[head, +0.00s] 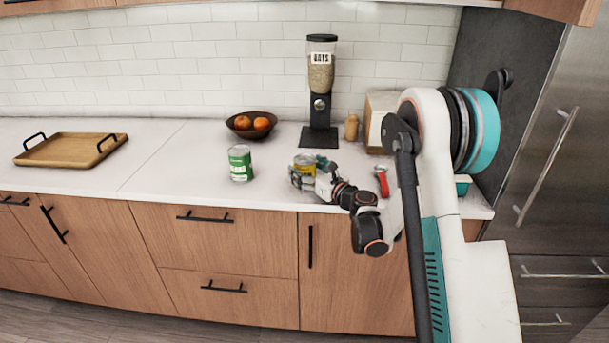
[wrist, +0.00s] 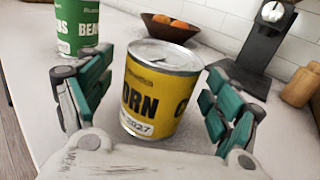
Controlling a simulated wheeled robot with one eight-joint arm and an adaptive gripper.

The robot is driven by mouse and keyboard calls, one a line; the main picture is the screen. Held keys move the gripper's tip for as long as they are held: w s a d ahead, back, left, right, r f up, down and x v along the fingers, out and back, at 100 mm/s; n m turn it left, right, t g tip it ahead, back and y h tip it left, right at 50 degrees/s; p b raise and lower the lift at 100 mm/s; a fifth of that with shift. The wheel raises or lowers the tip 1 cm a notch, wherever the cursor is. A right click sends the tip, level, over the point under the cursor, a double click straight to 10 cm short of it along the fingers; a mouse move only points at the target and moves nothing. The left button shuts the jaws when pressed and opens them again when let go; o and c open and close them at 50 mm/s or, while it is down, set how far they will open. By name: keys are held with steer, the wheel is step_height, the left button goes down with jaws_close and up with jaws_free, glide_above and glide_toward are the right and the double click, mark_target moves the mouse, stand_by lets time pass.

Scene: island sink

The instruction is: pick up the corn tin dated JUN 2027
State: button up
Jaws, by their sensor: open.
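The yellow corn tin (wrist: 160,88) stands upright on the counter in the wrist view. Its label reads "ORN", and a white date strip low on it ends in "2027"; the month is not clear to me. My gripper (wrist: 160,110) is open, with one teal-padded finger on each side of the tin and a gap to both. In the head view the corn tin (head: 304,159) shows partly behind my gripper (head: 312,178), at the front of the counter.
A green beans tin (head: 240,163) stands left of the corn tin. Behind are a bowl of oranges (head: 251,125) and an oats dispenser (head: 320,90). A wooden tray (head: 70,150) lies far left. A red-handled item (head: 382,181) lies right of my gripper. The counter's left middle is clear.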

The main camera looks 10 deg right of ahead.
steer(key=shift+w+a, duration=0.25)
steer(key=shift+w, duration=0.35)
steer(key=c, duration=1.4)
steer(key=shift+c, duration=0.2)
steer(key=shift+r, duration=0.2)
